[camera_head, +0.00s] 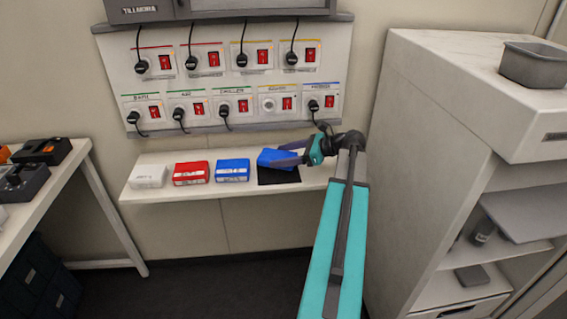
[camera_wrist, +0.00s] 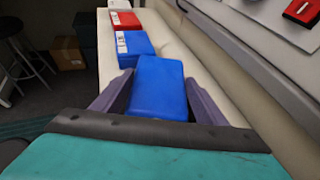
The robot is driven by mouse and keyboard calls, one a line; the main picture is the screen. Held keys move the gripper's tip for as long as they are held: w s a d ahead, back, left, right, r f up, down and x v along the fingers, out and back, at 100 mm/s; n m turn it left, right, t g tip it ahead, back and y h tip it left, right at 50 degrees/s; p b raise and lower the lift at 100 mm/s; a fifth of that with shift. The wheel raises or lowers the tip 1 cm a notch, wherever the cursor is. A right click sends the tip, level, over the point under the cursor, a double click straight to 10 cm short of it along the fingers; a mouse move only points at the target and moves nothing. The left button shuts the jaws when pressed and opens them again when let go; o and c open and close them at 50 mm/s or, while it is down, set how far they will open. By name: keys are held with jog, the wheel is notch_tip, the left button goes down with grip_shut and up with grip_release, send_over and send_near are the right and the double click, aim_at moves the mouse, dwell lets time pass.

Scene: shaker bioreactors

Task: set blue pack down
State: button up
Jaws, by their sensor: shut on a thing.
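A blue pack (camera_head: 275,157) is between the two fingers of my gripper (camera_head: 291,154), just over a black mat (camera_head: 279,175) on the white shelf. The wrist view shows the same blue pack (camera_wrist: 158,88) with a finger on each side; my gripper (camera_wrist: 158,90) is shut on it. The pack looks slightly tilted in the head view. I cannot tell whether its underside touches the mat. A second blue pack (camera_head: 233,170) with a white label stands on the shelf to the left, apart from the held one.
A red pack (camera_head: 191,173) and a white pack (camera_head: 149,177) stand further left on the shelf (camera_head: 215,191). A panel of sockets and red switches (camera_head: 225,75) is on the wall above. A white cabinet (camera_head: 430,130) stands to the right of my arm. The shelf's front strip is bare.

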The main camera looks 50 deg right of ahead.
jog(key=shift+f, duration=1.6)
jog(key=shift+f, duration=0.15)
jog(key=o, duration=1.3)
jog(key=shift+c, duration=0.2)
jog(key=b+v, duration=0.1)
jog(key=v, duration=1.1)
jog(key=shift+r, duration=0.25)
